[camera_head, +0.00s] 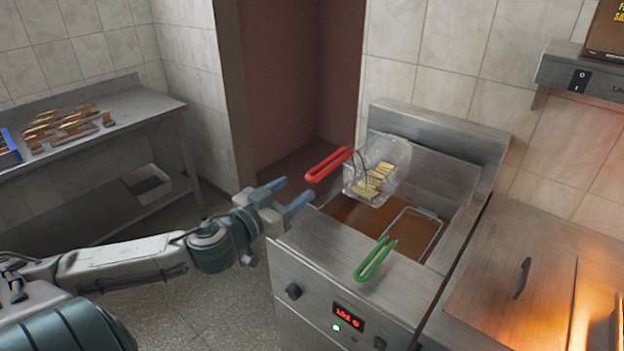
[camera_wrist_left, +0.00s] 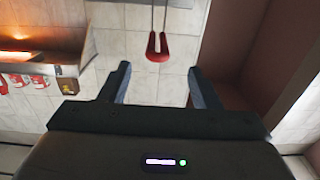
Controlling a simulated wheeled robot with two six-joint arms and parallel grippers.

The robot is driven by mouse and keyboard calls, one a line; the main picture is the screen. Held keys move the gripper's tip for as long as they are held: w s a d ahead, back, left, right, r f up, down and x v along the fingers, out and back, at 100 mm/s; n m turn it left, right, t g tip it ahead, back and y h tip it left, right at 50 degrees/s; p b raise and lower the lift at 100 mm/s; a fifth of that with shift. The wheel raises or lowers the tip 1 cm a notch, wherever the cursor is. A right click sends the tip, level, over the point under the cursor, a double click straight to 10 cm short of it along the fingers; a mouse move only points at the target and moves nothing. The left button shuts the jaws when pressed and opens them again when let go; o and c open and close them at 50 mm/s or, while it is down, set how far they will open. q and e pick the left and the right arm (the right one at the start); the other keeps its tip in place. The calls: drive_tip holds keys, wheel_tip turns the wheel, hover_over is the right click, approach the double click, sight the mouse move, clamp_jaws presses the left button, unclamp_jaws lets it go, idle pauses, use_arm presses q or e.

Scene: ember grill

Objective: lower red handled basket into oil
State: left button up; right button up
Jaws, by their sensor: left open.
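The red-handled basket (camera_head: 385,166) is a wire mesh basket with yellow pieces in it, held up above the oil (camera_head: 362,218) at the back left of the fryer. Its red handle (camera_head: 328,164) sticks out to the left. My left gripper (camera_head: 291,190) is open and empty, a little left of and below the handle, apart from it. In the left wrist view the red handle (camera_wrist_left: 157,47) shows ahead, beyond the open fingers (camera_wrist_left: 158,84). My right gripper is not in view.
A green-handled basket (camera_head: 376,259) sits at the fryer's front right, its handle over the front panel. A lidded hot unit (camera_head: 512,282) stands to the right. A steel table (camera_head: 100,150) with several wooden-looking items stands at the left. Floor between is clear.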

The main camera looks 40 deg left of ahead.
use_arm(q)
drive_tip(key=w+d+p, duration=0.1)
drive_tip(key=w, duration=0.8)
drive_tip(key=shift+w, duration=0.3)
drive_tip(key=shift+c, duration=0.5)
